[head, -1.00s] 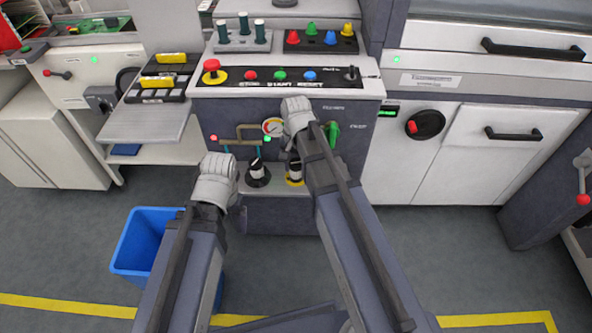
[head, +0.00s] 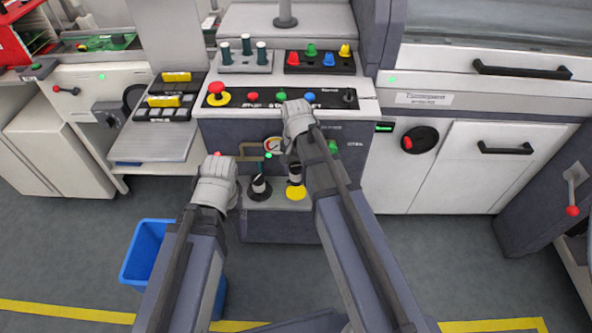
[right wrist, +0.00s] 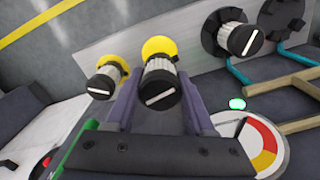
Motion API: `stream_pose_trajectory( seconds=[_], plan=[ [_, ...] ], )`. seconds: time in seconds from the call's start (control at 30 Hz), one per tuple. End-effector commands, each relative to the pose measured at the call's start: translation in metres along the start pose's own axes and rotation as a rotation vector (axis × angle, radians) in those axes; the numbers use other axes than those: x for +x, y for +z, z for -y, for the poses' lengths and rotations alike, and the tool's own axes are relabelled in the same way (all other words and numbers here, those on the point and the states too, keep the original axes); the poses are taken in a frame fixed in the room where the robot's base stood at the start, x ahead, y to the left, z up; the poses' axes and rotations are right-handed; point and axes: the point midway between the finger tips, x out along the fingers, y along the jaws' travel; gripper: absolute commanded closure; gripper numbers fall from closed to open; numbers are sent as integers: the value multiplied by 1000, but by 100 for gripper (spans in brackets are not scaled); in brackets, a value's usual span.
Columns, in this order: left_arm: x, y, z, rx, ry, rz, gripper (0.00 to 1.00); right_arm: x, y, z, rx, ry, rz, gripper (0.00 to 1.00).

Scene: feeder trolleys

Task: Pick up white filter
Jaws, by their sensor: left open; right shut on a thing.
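The white filter (right wrist: 158,80) has a pale ribbed body, a black cap with a white stripe and a yellow disc at its far end. My right gripper (right wrist: 160,88) is shut on it, with one purple finger on each side. In the head view, the filter (head: 295,174) shows left of my right forearm, in front of the machine. I cannot tell whether its yellow end touches the shelf. A similar yellow-based filter (right wrist: 105,80) stands beside it, and a black-based one (right wrist: 238,36) to the right. My left gripper (head: 217,168) is open, left of the black-based filter; its fingers are barely visible.
A round gauge (right wrist: 250,145) and brown pipes (right wrist: 298,88) are close to my right gripper. The button panel (head: 330,99) is above. A blue bin (head: 143,250) stands on the floor at lower left.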

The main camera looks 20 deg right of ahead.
Motion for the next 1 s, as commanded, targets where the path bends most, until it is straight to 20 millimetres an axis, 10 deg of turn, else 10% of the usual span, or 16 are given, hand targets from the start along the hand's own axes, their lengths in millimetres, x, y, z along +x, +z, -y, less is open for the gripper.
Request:
stream_pose_trajectory(
  seconds=[0.5,1.0],
  plan=[
    [-109,6,10,-1,0,0,11,-109,0,0,0,0,0,100],
    [-115,7,11,-1,0,0,11,-115,0,0,2,0,0,100]
  ],
)
